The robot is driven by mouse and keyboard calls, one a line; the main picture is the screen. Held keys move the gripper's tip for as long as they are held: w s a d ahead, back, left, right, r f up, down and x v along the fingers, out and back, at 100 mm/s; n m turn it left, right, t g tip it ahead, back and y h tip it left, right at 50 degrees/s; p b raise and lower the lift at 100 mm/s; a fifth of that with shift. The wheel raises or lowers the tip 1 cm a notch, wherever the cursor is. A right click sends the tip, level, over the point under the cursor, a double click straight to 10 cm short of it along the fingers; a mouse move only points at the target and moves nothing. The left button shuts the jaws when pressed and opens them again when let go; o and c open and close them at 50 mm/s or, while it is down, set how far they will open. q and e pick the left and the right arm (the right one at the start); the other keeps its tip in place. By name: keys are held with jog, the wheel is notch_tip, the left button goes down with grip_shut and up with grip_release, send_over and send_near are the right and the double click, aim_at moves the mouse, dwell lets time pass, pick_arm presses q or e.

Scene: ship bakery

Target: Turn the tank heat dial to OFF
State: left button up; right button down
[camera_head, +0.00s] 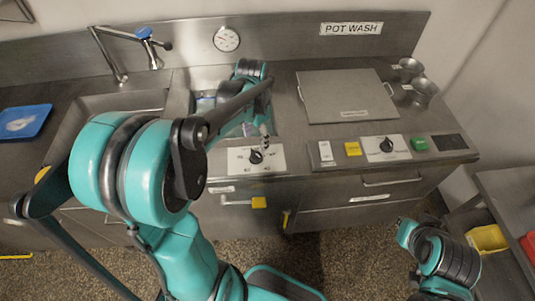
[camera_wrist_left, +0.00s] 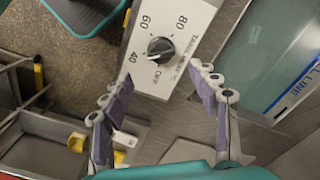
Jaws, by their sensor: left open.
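The tank heat dial (camera_head: 256,157) is a round black knob on a white plate at the front of the counter, below the sink. In the left wrist view, the dial (camera_wrist_left: 160,49) has the marks 40, 60, 80 and OFF around it. A pale mark on the knob seems to point to the lower left, towards the 40 side, but it is small. My left gripper (camera_head: 265,133) is above and just behind the dial in the head view. In the left wrist view, its fingers (camera_wrist_left: 162,77) are apart and empty, with the knob beyond the tips and not touched.
A second black dial (camera_head: 387,145) sits to the right, between a yellow button (camera_head: 353,149) and a green one (camera_head: 419,144). A square metal lid (camera_head: 346,92) lies behind them. Part of my right arm shows at the lower right, clear of the counter.

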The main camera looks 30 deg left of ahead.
aim_at(256, 153)
pick_arm(q)
jog(key=f+b, duration=0.2)
jog(key=f, duration=0.6)
jog(key=shift+a+b, duration=0.2)
jog(key=shift+b, duration=0.1)
jog(key=c, duration=1.2)
